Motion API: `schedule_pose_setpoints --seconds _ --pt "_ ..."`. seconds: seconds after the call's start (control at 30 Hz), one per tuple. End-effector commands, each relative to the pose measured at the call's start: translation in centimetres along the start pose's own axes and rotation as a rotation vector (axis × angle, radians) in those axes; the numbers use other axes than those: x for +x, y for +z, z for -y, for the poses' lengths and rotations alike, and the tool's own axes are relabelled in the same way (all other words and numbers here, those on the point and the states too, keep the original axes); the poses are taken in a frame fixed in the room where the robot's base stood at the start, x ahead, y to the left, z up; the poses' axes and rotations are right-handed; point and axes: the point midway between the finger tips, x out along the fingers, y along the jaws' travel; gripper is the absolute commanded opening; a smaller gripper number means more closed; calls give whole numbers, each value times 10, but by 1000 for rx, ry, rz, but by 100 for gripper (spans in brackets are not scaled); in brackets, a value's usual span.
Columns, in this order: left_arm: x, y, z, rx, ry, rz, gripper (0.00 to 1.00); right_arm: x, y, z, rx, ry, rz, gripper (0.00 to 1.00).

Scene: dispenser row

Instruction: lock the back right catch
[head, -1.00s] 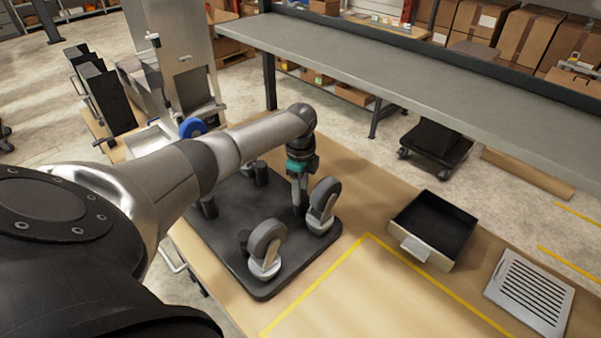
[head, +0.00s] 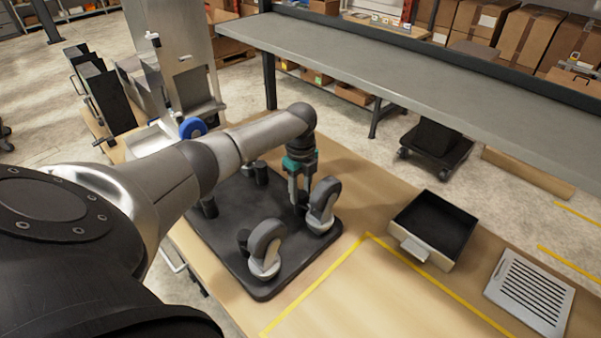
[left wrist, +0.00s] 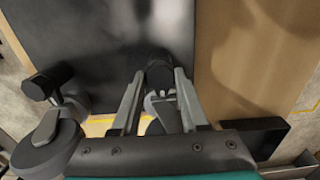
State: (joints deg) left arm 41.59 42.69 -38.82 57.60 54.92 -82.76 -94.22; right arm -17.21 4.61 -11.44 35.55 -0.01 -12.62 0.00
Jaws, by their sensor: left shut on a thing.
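A black plate (head: 225,245) lies on the wooden table, with grey casters standing wheel-up on it. The back right caster (head: 323,205) is beside my left gripper (head: 301,197), which points down at its near side. In the left wrist view, the two fingers (left wrist: 158,100) are on either side of a black catch (left wrist: 158,72) with grey caster parts below it. My left gripper is shut on this catch; its exact tilt is hard to tell. The front caster (head: 267,246) has its own black catch (head: 243,240). My right gripper is not in view.
Two more black posts (head: 262,173) stand on the plate's left part, partly behind my arm. A black tray (head: 433,230) and a slotted grey panel (head: 530,292) lie to the right. A blue wheel (head: 192,128) is at the back left. The taped table area in front is clear.

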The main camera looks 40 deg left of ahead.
Motion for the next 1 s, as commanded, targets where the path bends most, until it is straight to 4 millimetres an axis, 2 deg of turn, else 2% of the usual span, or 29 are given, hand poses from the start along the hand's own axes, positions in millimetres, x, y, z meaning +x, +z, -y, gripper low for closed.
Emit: schedule_pose_setpoints --seconds 0.17,0.2,0.3,0.67,0.83,1.0 --pt "-1 -1 1 6 -4 0 0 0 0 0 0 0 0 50" --pt "-1 -1 1 6 -4 0 45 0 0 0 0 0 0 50" --pt "-1 -1 1 4 -3 0 56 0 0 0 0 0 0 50" --pt "-6 0 1 2 -2 1 56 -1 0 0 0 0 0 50" --pt "-32 1 1 3 -5 3 56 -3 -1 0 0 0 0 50" --pt "-75 1 2 4 -8 3 56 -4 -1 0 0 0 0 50"
